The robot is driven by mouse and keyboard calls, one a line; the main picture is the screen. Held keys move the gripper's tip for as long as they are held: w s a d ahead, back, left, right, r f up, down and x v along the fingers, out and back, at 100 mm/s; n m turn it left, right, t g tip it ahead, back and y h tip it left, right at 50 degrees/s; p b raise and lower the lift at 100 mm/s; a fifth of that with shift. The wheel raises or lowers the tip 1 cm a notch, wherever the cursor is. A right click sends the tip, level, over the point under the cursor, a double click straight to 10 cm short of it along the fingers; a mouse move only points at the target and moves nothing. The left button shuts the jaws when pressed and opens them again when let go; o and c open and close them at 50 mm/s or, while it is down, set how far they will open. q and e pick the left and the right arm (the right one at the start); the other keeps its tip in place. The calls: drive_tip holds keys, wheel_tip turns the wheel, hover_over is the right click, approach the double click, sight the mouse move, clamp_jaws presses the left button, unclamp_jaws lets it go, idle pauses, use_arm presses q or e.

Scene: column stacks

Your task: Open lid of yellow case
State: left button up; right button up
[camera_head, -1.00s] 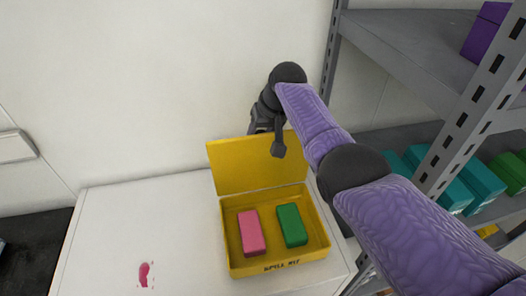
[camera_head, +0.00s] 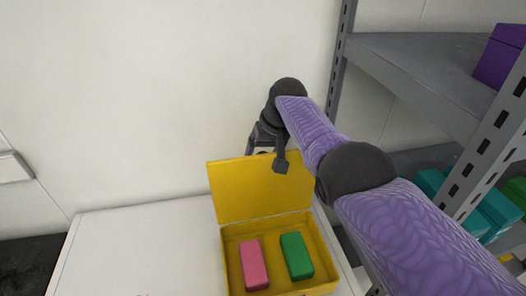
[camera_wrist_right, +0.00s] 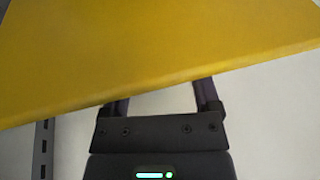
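The yellow case (camera_head: 228,262) sits on a white surface, its lid (camera_head: 240,190) standing up at the back, so the case is open. Inside lie a pink block (camera_head: 254,264) and a green block (camera_head: 296,255). My right gripper (camera_head: 266,152) is at the lid's top edge, right of its middle. One finger shows above the edge and the other is partly hidden. In the right wrist view the lid (camera_wrist_right: 160,50) fills the top and hides the fingertips; the fingers are spread apart, with nothing seen gripped. My left gripper is not in view.
A grey metal shelf (camera_head: 420,75) stands at the right, with a purple box (camera_head: 500,58) on top and teal boxes (camera_head: 495,212) lower down. The white surface (camera_head: 130,245) is clear left of the case. A pale wall (camera_head: 150,100) rises behind.

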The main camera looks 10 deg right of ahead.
drive_tip(key=shift+r, duration=0.2)
drive_tip(key=p+v, duration=0.4)
drive_tip(key=p, duration=0.1)
drive_tip(key=shift+w+r, duration=0.1)
drive_tip(key=shift+r, duration=0.05)
use_arm(q)
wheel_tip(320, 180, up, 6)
drive_tip(key=p, duration=0.1)
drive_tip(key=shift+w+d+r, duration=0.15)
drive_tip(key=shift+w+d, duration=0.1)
use_arm(e)
drive_tip(key=v, duration=0.5)
drive_tip(key=shift+s+d+r, duration=0.1)
drive_tip(key=shift+s, duration=0.1)
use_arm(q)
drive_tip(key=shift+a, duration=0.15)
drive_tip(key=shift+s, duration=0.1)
